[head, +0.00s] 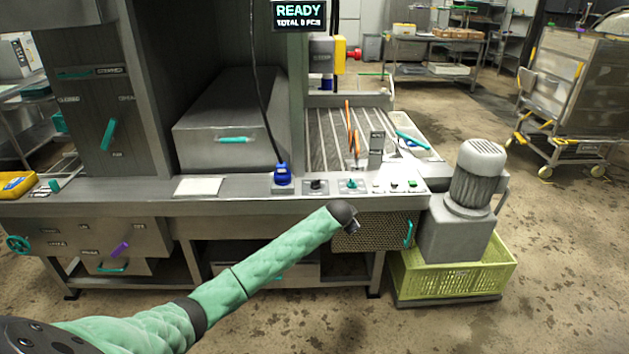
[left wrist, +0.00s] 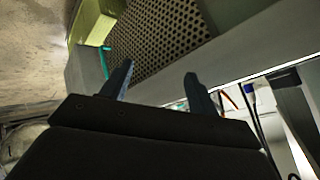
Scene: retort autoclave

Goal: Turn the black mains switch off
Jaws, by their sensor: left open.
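A black switch (head: 316,186) sits on a small plate on the machine's front ledge, between a blue plug-like part with a black cable (head: 282,174) and a teal knob (head: 351,184). It looks like the mains switch; its setting is too small to read. My left gripper (head: 354,226) is in front of and below the ledge, to the right of the black switch and apart from it. In the left wrist view the left gripper (left wrist: 159,70) is open with nothing between its fingers. The black switch cannot be made out there. My right gripper is out of view.
Small buttons, one green (head: 412,183), line the ledge right of the teal knob. A perforated panel (head: 375,236) is below the ledge, close behind my left gripper. A grey motor (head: 478,172) stands above a yellow-green crate (head: 455,279) at right. A display (head: 299,14) reads READY.

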